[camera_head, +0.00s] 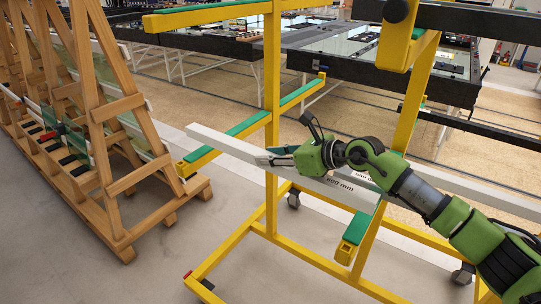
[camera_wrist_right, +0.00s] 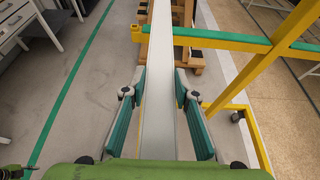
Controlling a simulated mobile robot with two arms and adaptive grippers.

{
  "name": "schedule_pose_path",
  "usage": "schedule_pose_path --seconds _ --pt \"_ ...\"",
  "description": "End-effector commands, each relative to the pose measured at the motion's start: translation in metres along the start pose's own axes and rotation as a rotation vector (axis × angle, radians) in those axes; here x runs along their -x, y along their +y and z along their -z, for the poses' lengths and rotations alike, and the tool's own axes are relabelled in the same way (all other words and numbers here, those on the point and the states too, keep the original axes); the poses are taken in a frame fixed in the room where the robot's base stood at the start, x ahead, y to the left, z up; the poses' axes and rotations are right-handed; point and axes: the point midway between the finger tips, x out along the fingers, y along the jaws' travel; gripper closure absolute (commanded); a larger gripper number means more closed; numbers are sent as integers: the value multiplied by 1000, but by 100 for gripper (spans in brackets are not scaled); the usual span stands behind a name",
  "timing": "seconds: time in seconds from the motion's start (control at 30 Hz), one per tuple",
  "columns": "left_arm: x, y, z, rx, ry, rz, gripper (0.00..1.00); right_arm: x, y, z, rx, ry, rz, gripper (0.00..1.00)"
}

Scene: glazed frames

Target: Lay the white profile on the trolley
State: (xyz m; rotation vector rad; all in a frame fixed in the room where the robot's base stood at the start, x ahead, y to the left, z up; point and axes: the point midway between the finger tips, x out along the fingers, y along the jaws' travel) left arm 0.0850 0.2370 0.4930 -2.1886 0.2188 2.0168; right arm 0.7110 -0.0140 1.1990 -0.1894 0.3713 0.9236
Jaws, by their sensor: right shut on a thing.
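The white profile (camera_head: 225,144) is a long straight bar with a dark length label near its right part. My right gripper (camera_head: 285,158) is shut on it; in the right wrist view the profile (camera_wrist_right: 160,115) runs lengthwise between the two green-padded fingers (camera_wrist_right: 160,112). The trolley (camera_head: 272,90) is a yellow frame with green-topped support arms. The profile slants across its front, between the left arm (camera_head: 228,142) and the lower right arm (camera_head: 358,228). I cannot tell whether it touches them. My left gripper is out of view.
Another pale bar (camera_head: 475,191) shows behind my right arm. A wooden A-frame rack (camera_head: 108,130) with glass panes stands left of the trolley. Dark-edged tables (camera_head: 400,75) stand behind. The grey floor (camera_head: 90,265) at the front left is clear.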

Motion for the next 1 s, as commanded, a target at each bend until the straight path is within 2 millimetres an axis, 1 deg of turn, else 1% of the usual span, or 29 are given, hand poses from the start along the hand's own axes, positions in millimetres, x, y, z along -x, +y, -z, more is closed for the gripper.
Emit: schedule_pose_path --seconds 0.03,0.1,0.17,0.27,0.5,0.7,1.0 --pt "-6 -1 8 0 12 1 60 -2 0 2 1 -7 1 100" --pt "-10 -2 15 -1 23 2 60 -4 0 7 1 -7 1 100" --pt "-15 -2 17 -1 27 2 60 -6 0 12 1 -7 1 100" --pt "-22 -1 15 -1 26 2 60 -10 0 20 1 -7 1 100" --pt "-39 1 4 -1 11 0 60 -18 0 39 2 -8 1 100" --pt "-44 2 0 -1 6 -1 60 -20 0 45 3 -8 1 100" --pt "-44 2 0 -1 6 -1 60 -20 0 45 2 -8 1 100"
